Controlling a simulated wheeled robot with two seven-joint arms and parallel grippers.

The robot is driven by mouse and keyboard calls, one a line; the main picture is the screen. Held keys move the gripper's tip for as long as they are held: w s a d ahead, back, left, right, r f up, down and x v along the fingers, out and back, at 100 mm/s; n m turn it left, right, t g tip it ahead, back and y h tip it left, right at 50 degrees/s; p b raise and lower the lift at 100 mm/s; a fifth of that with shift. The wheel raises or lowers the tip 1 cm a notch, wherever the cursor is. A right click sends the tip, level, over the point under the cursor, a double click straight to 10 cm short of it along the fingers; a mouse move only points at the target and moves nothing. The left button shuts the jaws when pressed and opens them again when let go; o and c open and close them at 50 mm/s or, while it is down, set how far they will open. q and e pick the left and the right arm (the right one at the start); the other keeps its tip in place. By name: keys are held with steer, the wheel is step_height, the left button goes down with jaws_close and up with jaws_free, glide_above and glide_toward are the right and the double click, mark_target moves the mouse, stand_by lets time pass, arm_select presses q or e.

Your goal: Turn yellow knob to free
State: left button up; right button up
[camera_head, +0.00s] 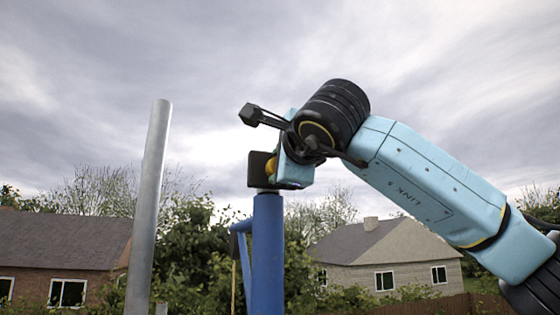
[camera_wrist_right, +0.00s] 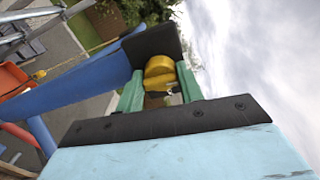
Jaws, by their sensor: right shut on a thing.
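The yellow knob (camera_wrist_right: 160,73) is round and sits on a dark plate (camera_wrist_right: 152,45) at the top of a blue post (camera_wrist_right: 80,88). My right gripper (camera_head: 283,168) is at the knob, coming from the right. In the right wrist view its two green fingers (camera_wrist_right: 160,92) lie on either side of the knob and are shut on it. The far side of the knob is hidden. My left gripper is in neither view.
A grey metal pole (camera_head: 149,205) stands left of the blue post, with free room between them. Blue tubes branch off the post lower down. An orange object (camera_wrist_right: 14,80) shows at the left of the wrist view. Houses and trees stand in the background.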

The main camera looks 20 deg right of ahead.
steer(key=shift+n, duration=0.6)
steer(key=o, duration=1)
steer(key=shift+a, duration=0.1)
steer(key=shift+s, duration=0.15)
steer(key=s+b, duration=0.1)
steer(key=s, duration=0.3)
steer(key=s+b, duration=0.1)
steer(key=s, duration=0.3)
steer(key=s+b, duration=0.1)
steer(key=s, duration=0.4)
steer(key=shift+s+d, duration=0.1)
steer(key=shift+d, duration=0.15)
